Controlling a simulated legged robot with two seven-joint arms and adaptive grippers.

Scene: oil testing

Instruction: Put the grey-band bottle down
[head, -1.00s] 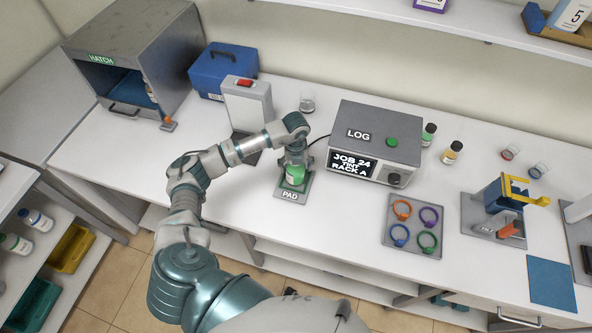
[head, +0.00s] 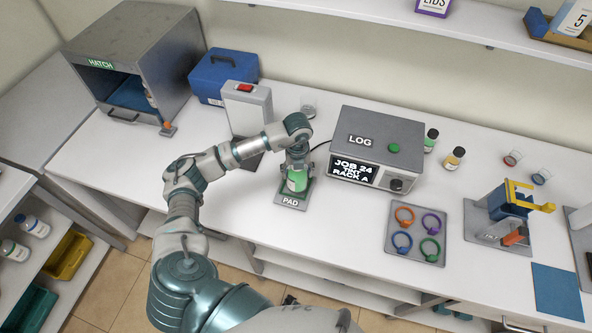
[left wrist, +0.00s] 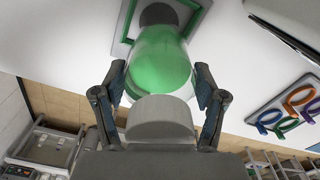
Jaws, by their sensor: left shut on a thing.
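My left gripper (head: 297,166) is shut on a bottle with green contents (head: 297,182), held upright at the grey pad (head: 290,203) marked PAD. In the left wrist view the gripper (left wrist: 160,97) has a finger on each side of the green bottle (left wrist: 160,66), and the pad's green outline (left wrist: 199,18) shows beyond it. I cannot tell if the bottle's base touches the pad. Its grey band is not clearly visible. My right gripper is not in view.
The LOG machine (head: 375,150) stands right of the pad, and a grey box with a red switch (head: 247,108) stands behind left. A ring tray (head: 417,232) and two capped bottles (head: 453,158) are farther right. Bare counter (head: 215,205) lies left of the pad.

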